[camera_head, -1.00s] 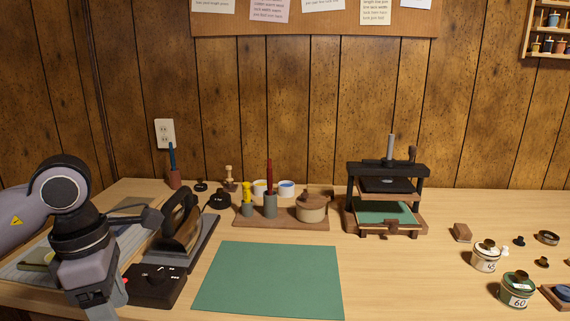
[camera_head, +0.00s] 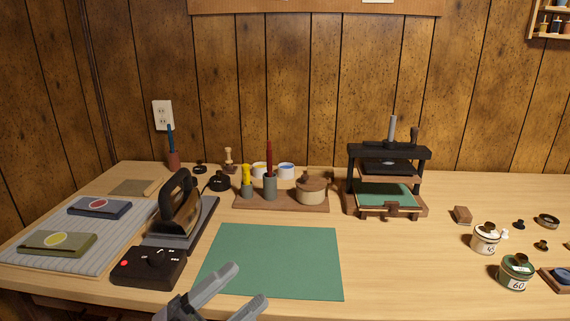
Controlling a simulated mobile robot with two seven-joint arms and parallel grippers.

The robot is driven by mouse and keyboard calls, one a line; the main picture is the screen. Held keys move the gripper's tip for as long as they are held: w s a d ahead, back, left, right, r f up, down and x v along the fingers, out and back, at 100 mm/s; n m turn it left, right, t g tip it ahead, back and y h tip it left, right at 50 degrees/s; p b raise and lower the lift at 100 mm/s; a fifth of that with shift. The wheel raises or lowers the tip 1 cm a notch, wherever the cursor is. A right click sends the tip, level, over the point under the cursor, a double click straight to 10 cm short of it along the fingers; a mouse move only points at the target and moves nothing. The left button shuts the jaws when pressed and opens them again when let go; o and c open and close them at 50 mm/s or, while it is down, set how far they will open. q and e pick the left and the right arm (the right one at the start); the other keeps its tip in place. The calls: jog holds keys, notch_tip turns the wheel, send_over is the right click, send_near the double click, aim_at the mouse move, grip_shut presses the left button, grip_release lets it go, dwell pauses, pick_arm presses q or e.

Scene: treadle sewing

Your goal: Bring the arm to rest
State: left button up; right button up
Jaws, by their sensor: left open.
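My left gripper (camera_head: 245,293) shows at the bottom of the head view, in front of the green mat (camera_head: 285,262). Its two grey fingers are apart and nothing shows between them. The near left corner of the mat is partly covered by one finger. The rest of my left arm is out of the picture below. My right gripper is not in view.
An iron (camera_head: 180,212) on its stand and a black control box (camera_head: 149,267) are left of the mat. Two folded cloths lie on a striped pad (camera_head: 128,228). A press (camera_head: 388,178) stands behind right; jars, including a green one (camera_head: 515,272), are at right.

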pick_arm(q)
jog(key=w+a+f+n+t+y, duration=0.2)
jog(key=a+f+n+t+y, duration=0.3)
jog(key=f+n+y, duration=0.5)
jog(key=s+a+f+n+g+y, duration=0.35)
jog(key=s+f+n, duration=0.25)
jog(key=f, duration=0.3)
jog(key=s+a+f+n+g+y, duration=0.35)
jog(key=s+f+n, duration=0.25)
jog(key=f, duration=0.3)
notch_tip(320, 180, up, 10)
jog(key=s+a+p, duration=0.1)
jog(key=p, duration=1.3)
jog(key=shift+s+a+r+g+p, duration=0.15)
jog(key=shift+s+a+g+p, duration=0.1)
jog(key=shift+s+g+p, duration=0.1)
jog(key=shift+c, duration=0.2)
